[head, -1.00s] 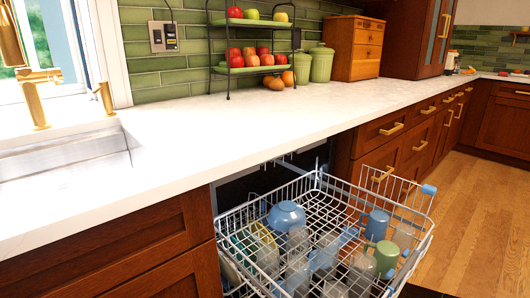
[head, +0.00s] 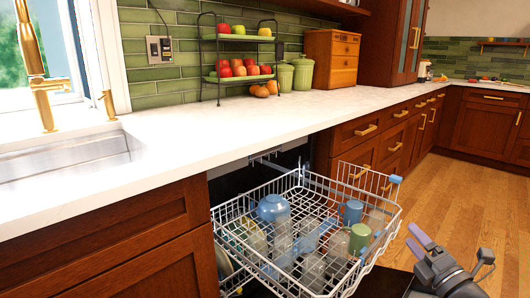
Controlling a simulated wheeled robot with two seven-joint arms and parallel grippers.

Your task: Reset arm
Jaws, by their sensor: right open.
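My right gripper (head: 420,240) is at the lower right of the head view, to the right of the pulled-out dishwasher rack (head: 222,217). Its two fingers point up and to the left and stand apart, with nothing between them. It is clear of the rack and the cups. My left gripper is not in view.
The rack holds a blue bowl (head: 272,207), a blue cup (head: 353,211), a green mug (head: 360,238) and several clear glasses. The white counter (head: 200,130) is mostly clear. A fruit stand (head: 238,78), green canisters (head: 303,73) and a wooden box (head: 331,56) stand at its back.

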